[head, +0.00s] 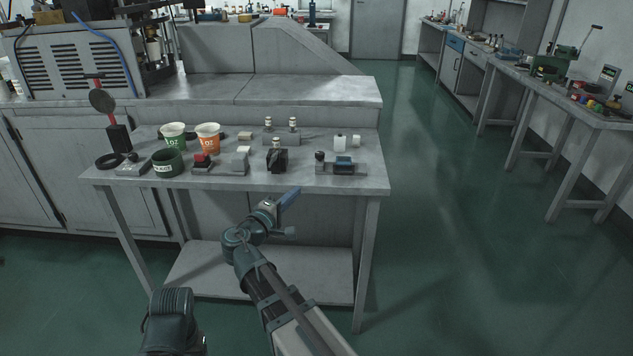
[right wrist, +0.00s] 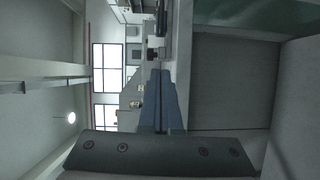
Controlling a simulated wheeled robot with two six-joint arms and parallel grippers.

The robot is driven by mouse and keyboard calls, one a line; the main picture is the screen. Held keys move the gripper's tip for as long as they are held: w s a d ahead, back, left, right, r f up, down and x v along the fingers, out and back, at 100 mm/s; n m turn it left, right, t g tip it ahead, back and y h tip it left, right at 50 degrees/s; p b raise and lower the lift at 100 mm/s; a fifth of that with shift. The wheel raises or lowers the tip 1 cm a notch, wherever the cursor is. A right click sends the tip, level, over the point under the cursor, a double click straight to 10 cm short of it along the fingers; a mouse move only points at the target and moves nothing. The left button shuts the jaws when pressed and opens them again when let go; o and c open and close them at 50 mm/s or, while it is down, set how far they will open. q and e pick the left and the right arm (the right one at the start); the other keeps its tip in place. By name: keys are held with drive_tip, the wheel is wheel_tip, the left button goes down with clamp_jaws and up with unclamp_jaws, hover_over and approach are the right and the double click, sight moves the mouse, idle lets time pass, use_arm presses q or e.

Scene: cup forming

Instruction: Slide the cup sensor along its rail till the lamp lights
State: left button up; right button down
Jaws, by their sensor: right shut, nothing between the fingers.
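A low grey rail unit (head: 325,170) lies near the front right of the table, with a dark teal block (head: 343,163) on it and a small black knob at its left end. It looks like the cup sensor on its rail, but its parts are too small to be sure. I cannot make out a lit lamp. My right gripper (head: 293,194) is shut and empty, in front of the table's front edge, left of the rail unit and apart from it. Its blue fingers (right wrist: 161,88) are together in the right wrist view. My left gripper is not in view.
The floor to the right is clear.

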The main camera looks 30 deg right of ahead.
sight(328, 184)
drive_tip(key=x, duration=0.9)
drive_tip(key=shift+w+d, duration=0.1)
drive_tip(key=shift+w, duration=0.05)
drive_tip(key=d, duration=0.3)
drive_tip(key=shift+s+d+f, duration=0.1)
drive_tip(key=shift+s+d, duration=0.05)
drive_tip(key=shift+s, duration=0.1)
drive_tip(key=shift+s+d+b, duration=0.1)
drive_tip(key=shift+d+b, duration=0.2)
drive_tip(key=shift+d, duration=0.25)
drive_tip(key=shift+s+d, duration=0.15)
drive_tip(key=shift+d, duration=0.4)
drive_tip(key=shift+f, duration=0.1)
drive_tip(key=shift+a, duration=0.15)
